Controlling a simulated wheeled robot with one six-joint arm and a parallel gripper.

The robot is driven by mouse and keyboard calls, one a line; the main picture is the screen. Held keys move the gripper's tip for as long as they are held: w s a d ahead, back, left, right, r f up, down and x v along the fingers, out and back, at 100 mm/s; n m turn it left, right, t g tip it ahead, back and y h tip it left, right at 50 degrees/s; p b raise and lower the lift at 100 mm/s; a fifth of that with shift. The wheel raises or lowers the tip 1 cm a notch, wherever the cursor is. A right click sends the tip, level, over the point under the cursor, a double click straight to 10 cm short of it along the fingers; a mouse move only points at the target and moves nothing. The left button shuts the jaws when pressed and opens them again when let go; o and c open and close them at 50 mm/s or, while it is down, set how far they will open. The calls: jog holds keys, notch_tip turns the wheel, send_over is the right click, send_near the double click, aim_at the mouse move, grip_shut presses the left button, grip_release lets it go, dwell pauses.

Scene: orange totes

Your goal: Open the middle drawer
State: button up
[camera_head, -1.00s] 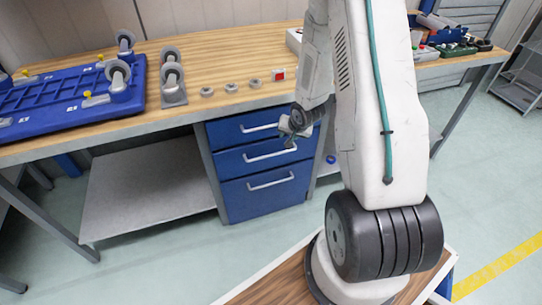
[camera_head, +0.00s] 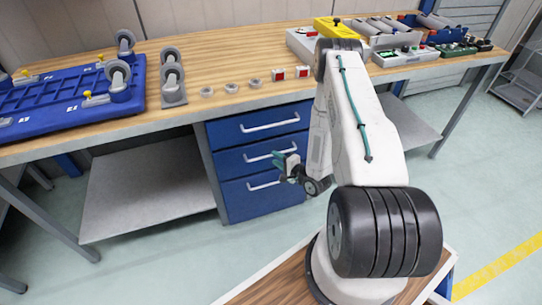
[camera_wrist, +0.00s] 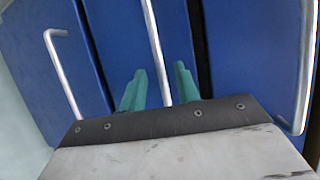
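The middle drawer (camera_head: 234,164) is a blue front with a pale bar handle (camera_head: 262,156), in the workbench's drawer unit. It looks shut, level with its neighbours. My gripper (camera_head: 277,158) is at the right part of this front, by the handle. In the wrist view, its two green fingers (camera_wrist: 160,72) are apart, one on each side of the handle (camera_wrist: 155,45) of the central blue front (camera_wrist: 118,35). The bar runs between them; I cannot tell whether either finger touches it. The gripper hides part of the drawer's right side.
The top drawer (camera_head: 228,131) and bottom drawer (camera_head: 245,203) look shut. The workbench top (camera_head: 235,60) holds a blue pallet (camera_head: 60,100) with casters, small metal parts and red-marked boxes. A grey lower shelf (camera_head: 145,190) stands left of the drawers. The floor before the drawers is clear.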

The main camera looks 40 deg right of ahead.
jog(key=shift+x, duration=2.1)
grip_shut()
